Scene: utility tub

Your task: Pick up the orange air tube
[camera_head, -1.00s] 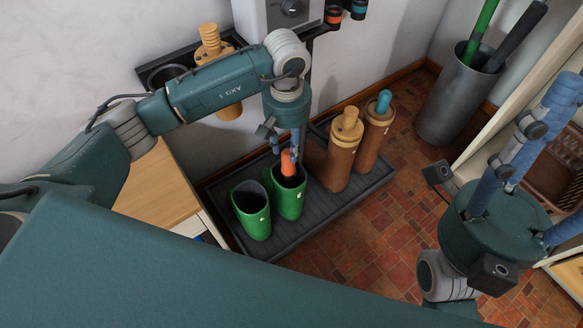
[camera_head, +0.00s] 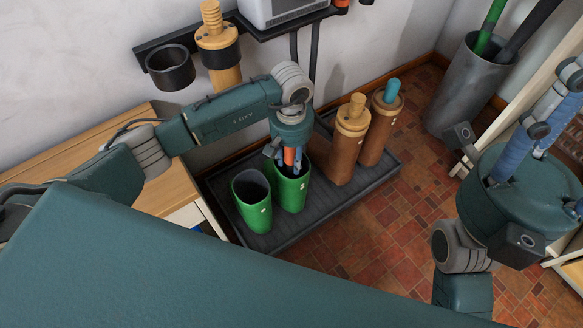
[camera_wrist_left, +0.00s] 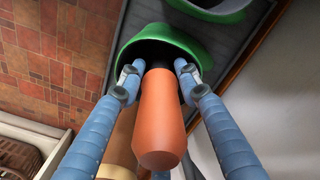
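The orange air tube (camera_head: 289,156) stands upright in the right-hand one of two green boots (camera_head: 291,188). Its lower part is hidden inside the boot. In the left wrist view the orange tube (camera_wrist_left: 160,118) rises toward the camera out of the green boot's rim (camera_wrist_left: 215,58). My left gripper (camera_wrist_left: 160,70) points down over this boot, with one blue finger on each side of the tube. Narrow gaps show between fingers and tube, so the gripper looks open around it.
The other green boot (camera_head: 251,200) stands close on the left. Two brown boots, one with a tan top (camera_head: 351,140) and one with a teal tube (camera_head: 391,92), stand on the same dark tray (camera_head: 310,232). A grey bin (camera_head: 470,90) stands at the back right.

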